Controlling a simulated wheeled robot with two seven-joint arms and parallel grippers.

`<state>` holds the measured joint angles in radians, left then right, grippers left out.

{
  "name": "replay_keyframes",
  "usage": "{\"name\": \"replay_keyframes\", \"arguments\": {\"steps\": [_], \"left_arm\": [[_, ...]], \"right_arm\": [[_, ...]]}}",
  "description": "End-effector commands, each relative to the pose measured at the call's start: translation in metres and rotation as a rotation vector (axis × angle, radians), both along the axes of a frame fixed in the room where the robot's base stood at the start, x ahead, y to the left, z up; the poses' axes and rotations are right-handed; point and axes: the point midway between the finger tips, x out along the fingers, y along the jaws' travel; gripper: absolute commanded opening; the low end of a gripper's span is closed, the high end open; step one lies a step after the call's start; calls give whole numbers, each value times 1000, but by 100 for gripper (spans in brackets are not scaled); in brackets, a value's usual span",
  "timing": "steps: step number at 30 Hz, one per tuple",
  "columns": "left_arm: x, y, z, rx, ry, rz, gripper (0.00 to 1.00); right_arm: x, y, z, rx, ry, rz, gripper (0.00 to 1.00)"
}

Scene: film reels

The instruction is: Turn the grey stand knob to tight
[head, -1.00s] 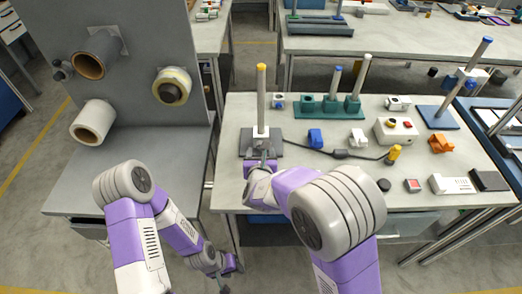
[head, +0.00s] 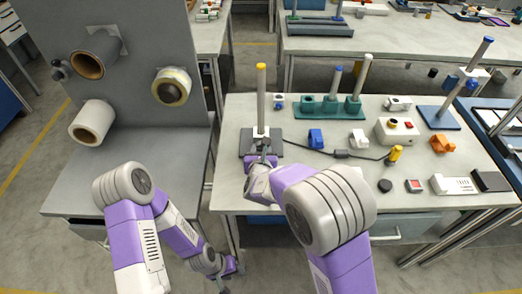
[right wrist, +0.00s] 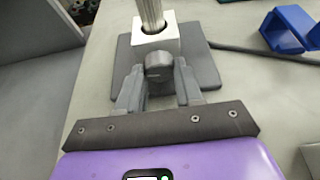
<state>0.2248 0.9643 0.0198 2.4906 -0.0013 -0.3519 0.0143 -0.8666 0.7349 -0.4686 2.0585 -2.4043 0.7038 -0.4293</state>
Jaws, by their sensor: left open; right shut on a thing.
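The grey stand (head: 261,105) has an upright post with a yellow cap, a white block (right wrist: 166,38) around the post and a dark square base (head: 246,142). The grey stand knob (right wrist: 159,66) sticks out from the front of the white block in the right wrist view. My right gripper (right wrist: 159,80) is shut on the knob, with one finger on each side of it. In the head view the right gripper (head: 263,155) reaches the stand's front, and the knob is mostly hidden. My left gripper (head: 222,285) is low at the bottom edge, open, away from the stand.
A blue part (head: 315,138) and a dark cable lie right of the stand. Green holders (head: 330,107) with posts stand behind. A control box (head: 393,131) and an orange part (head: 442,145) are further right. A panel with film rolls (head: 93,122) stands at left.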

Motion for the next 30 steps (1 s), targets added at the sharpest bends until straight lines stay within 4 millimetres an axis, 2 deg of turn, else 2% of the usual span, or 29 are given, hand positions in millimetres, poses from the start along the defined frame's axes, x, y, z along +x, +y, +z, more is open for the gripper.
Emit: {"name": "replay_keyframes", "arguments": {"steps": [6,15,27,28,30], "left_arm": [[0,0,-13,0,0,0,43],[0,0,-11,0,0,0,43],[0,0,-11,0,0,0,43],[0,0,-11,0,0,0,43],[0,0,-11,0,0,0,43]], "right_arm": [[1,-3,-3,138,3,-5,5],[0,-3,-3,334,5,-4,5],[-1,-2,-2,366,3,-1,5],[-1,-2,-2,366,3,-1,37],[-1,-2,-2,366,3,-1,48]]}}
